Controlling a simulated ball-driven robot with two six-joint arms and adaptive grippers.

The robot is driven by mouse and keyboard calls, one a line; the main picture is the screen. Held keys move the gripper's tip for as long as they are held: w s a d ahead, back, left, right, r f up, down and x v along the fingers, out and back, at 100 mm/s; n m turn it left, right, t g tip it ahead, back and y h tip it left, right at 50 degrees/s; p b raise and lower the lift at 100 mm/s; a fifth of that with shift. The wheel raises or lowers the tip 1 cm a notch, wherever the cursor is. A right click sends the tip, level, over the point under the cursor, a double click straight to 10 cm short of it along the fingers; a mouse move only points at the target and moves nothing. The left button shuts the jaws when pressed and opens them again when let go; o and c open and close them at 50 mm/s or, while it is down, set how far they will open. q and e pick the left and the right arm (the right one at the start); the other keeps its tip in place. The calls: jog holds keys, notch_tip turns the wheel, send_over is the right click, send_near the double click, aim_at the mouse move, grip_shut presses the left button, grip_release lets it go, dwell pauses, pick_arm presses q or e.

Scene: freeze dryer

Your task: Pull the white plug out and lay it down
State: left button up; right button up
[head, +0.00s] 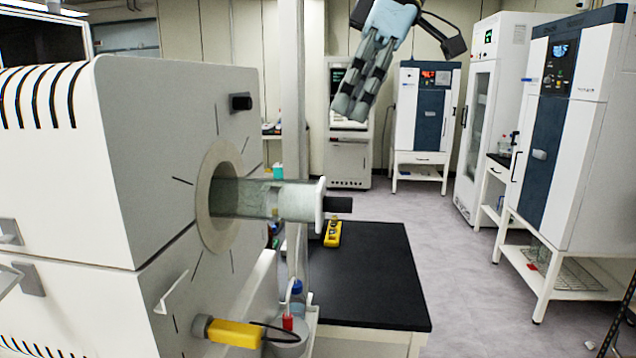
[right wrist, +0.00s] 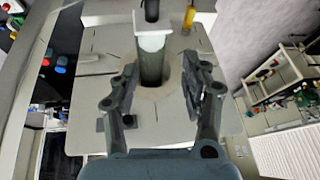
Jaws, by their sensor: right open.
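The white plug (head: 298,201) sits in the open end of a clear glass tube (head: 240,198) that sticks out of the furnace's side. Its white flange is outside the tube end, and a dark handle (head: 338,204) points right. In the right wrist view the plug's flange (right wrist: 153,42) shows beyond the fingers, with the tube (right wrist: 151,68) below it. My right gripper (head: 353,108) hangs above and to the right of the plug, apart from it. It is open and empty, its fingers (right wrist: 162,92) spread wide in the wrist view. My left gripper is out of view.
The large white furnace (head: 150,130) fills the left. A black-topped table (head: 375,270) stands below the tube, with a yellow device (head: 332,234) on it; its front is clear. A grey post (head: 292,90) rises behind the tube. White cabinets (head: 570,120) stand at the right.

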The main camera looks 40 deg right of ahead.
notch_tip(320, 180, down, 3)
jog(key=w+m+g+h+p, duration=0.1)
jog(key=w+g+p, duration=0.1)
jog(key=w+g, duration=0.1)
jog(key=g+h, duration=0.1)
send_over(340, 207)
jog(key=w+d, duration=0.2)
jog(key=w+d+x, duration=0.1)
jog(key=x, duration=0.4)
jog(key=b+x, duration=0.4)
jog(key=x, duration=0.1)
jog(key=b+x, duration=0.2)
jog(key=shift+s+f, duration=0.35)
jog(key=shift+r, duration=0.1)
jog(key=shift+d, duration=0.1)
grip_shut()
